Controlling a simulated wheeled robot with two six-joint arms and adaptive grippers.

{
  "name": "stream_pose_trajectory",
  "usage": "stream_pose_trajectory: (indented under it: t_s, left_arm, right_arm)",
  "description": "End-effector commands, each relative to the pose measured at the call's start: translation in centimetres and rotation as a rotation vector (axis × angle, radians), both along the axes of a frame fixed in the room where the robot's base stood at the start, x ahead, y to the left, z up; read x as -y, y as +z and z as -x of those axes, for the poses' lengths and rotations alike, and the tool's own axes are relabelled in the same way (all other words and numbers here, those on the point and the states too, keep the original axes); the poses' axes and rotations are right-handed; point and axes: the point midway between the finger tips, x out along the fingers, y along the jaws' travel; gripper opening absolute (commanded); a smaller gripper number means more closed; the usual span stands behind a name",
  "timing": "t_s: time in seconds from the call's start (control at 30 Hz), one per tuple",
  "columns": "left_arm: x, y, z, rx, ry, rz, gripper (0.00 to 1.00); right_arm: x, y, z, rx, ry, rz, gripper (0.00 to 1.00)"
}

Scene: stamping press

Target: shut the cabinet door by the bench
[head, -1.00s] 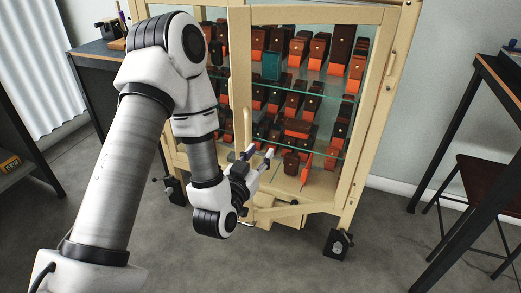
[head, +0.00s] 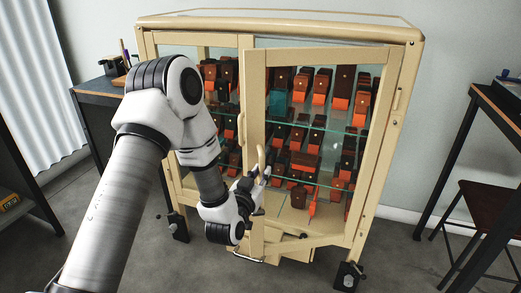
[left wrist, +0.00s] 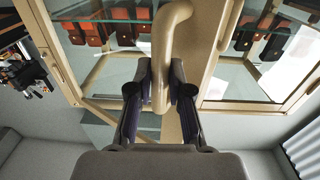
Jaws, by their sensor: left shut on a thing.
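The cream cabinet (head: 408,105) has glass-paned doors. Its right door (head: 254,90) stands ajar, with its free left edge out in front of the cabinet. The door's curved cream handle (head: 261,156) is on that edge; it also shows in the left wrist view (left wrist: 172,38). My left gripper (head: 256,176) is at the handle. In the left wrist view its dark fingers (left wrist: 161,88) are shut around the lower part of the handle. My left arm hides part of the left door. My right gripper is not in view.
Shelves inside hold several orange and brown blocks (head: 305,160) and a teal one (head: 277,101). A dark bench (head: 92,98) stands left of the cabinet. A table (head: 500,103) and stool (head: 490,205) stand at right. Open floor lies in front.

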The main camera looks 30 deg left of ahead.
Motion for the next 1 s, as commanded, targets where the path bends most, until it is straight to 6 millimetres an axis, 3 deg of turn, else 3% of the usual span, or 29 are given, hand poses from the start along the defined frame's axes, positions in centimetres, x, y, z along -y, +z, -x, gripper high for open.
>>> stream_pose_trajectory:
  t_s: [0.7,1.0]
  left_arm:
    - [-5.3,0.2,-6.0,0.005,-0.003,-0.002,0.0]
    - [-6.0,0.1,-6.6,0.003,-0.002,-0.002,0.0]
  right_arm:
    - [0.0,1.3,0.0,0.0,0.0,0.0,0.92]
    - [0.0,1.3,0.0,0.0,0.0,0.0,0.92]
